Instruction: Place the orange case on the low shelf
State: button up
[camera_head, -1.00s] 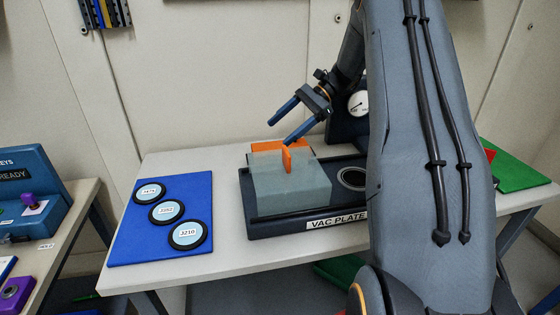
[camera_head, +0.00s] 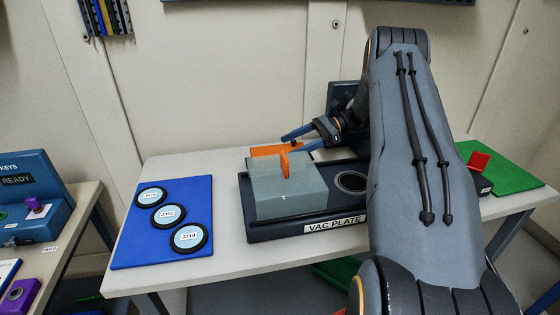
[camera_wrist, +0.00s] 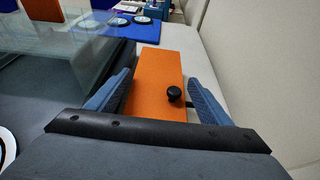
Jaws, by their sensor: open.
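The orange case (camera_wrist: 158,75) is a flat orange box with a black knob. It lies on the table behind the vac plate, and only part of its top (camera_head: 266,150) shows in the head view. My gripper (camera_head: 288,144) is open just above it, behind the clear cover. In the wrist view the case lies between the two blue fingers of my gripper (camera_wrist: 160,82), and no grip on it shows. I cannot clearly make out the low shelf; a green surface (camera_head: 338,275) shows below the table.
The vac plate (camera_head: 262,232) carries a clear box-shaped cover (camera_head: 290,198) with an upright orange handle (camera_head: 285,163), close to my gripper. A blue mat (camera_head: 140,250) with three labelled discs lies left. A green mat (camera_head: 510,178) lies right. The wall stands close behind.

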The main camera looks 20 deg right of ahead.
aim_at(279, 152)
jog(key=shift+d+f+p+x, duration=0.15)
jog(key=shift+p+x, duration=0.35)
jog(key=shift+x, duration=0.5)
jog(key=shift+f+p+x, duration=0.3)
jog(key=shift+p+x, duration=0.25)
jog(key=shift+x, duration=0.4)
jog(key=shift+d+f+p+x, duration=0.15)
jog(key=shift+p+x, duration=0.35)
jog(key=shift+x, duration=0.5)
jog(key=c, duration=1.3)
